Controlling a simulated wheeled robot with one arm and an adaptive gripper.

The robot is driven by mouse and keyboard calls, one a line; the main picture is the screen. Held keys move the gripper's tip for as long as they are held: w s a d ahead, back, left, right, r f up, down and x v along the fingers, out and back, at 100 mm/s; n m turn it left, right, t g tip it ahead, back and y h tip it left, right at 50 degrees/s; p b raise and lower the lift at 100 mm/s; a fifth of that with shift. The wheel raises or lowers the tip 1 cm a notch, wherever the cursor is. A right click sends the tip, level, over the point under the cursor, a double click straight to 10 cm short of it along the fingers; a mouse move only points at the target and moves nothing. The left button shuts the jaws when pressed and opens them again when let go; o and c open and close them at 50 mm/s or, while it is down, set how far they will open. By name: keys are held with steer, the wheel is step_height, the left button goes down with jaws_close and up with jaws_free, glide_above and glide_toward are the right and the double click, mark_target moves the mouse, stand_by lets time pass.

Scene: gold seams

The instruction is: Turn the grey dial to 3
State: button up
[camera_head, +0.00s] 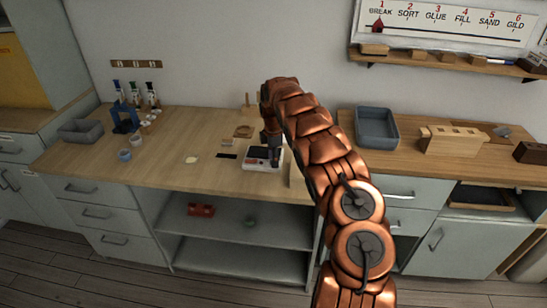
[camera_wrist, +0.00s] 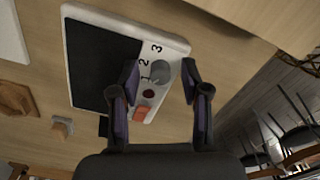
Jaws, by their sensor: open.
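The grey dial (camera_wrist: 160,72) is a round knob on a white device (camera_wrist: 180,42) with a black panel. The printed numbers 1, 2 and 3 run beside the dial in the wrist view. Which number it points at is hard to tell. My gripper (camera_wrist: 160,75) is open, with one finger on each side of the dial; contact is not clear. A dark red round button and an orange-red switch sit below the dial on the device. In the head view the device (camera_head: 252,163) lies on the wooden counter, and my gripper (camera_head: 269,145) is over it, hiding the dial.
A blue-grey bin (camera_head: 377,128) and a wooden block rack (camera_head: 453,140) stand on the right counter. A blue bottle rack (camera_head: 124,117), small cups and a grey tray (camera_head: 81,131) stand at the left. The counter (camera_head: 215,185) in front of the device is mostly clear.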

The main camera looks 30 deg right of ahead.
jaws_close()
stand_by(0.3)
